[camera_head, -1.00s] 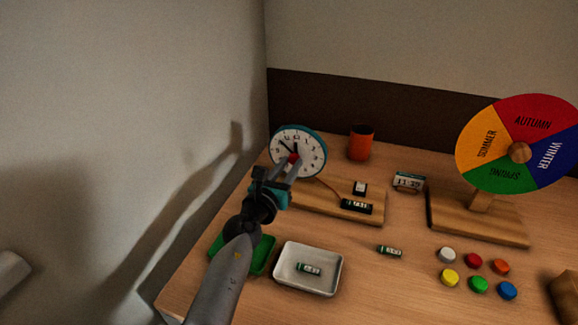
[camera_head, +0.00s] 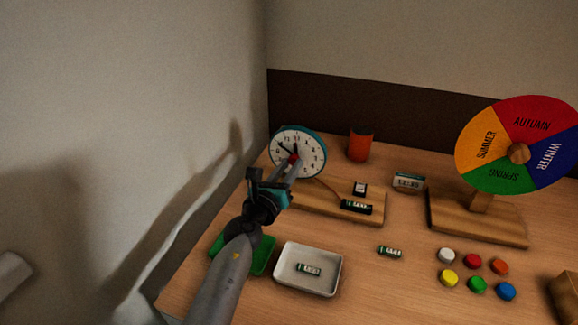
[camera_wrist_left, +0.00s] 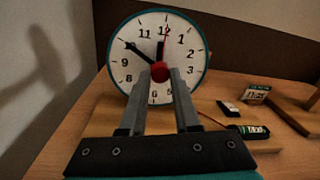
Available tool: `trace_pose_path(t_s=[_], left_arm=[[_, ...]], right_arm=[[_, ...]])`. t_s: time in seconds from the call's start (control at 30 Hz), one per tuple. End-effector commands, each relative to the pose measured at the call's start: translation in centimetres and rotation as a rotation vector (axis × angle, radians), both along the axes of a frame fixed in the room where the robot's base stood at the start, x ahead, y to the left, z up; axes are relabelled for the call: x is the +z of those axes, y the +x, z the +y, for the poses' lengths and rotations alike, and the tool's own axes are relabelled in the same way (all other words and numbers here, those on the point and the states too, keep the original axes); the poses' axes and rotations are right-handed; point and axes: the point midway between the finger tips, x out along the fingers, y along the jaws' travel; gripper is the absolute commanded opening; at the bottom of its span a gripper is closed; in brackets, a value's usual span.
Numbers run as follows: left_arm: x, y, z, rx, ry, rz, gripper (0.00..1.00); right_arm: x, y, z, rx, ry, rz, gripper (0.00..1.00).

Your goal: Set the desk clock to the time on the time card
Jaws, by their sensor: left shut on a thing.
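The desk clock (camera_head: 307,165) has a teal rim and a white face and stands at the back left of the desk. It also shows in the left wrist view (camera_wrist_left: 190,70). Its long hand points near 10, its short black hand just before 12, and a thin red hand near 12. My left gripper (camera_head: 294,161) is shut on the red knob (camera_wrist_left: 159,72) at the middle of the face. The fingers partly cover the lower face. The time card (camera_head: 408,181) stands right of the clock's wooden base; its digits are too blurred to read surely.
An orange cup (camera_head: 360,144) stands behind the base. A season wheel (camera_head: 500,130) stands at the right. A white tray (camera_head: 330,278) holds a battery, beside a green tray (camera_head: 262,258). Another battery (camera_head: 390,252) and several coloured discs (camera_head: 473,261) lie in front.

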Motion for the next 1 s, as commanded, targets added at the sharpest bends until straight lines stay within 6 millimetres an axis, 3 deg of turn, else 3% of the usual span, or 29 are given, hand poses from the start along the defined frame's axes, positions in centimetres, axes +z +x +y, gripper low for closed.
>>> trace_pose_path(t_s=[0.47, 1.0], left_arm=[[-0.2, 0.0, 0.0, 0.000, -0.419, 0.138, 0.00], [-0.2, -0.1, -0.2, 0.001, -0.909, 0.295, 0.00]], right_arm=[[-0.8, -0.5, -0.7, 0.002, -0.009, 0.007, 0.60], [0.0, 0.4, -0.4, 0.004, -0.008, -0.001, 0.60]])
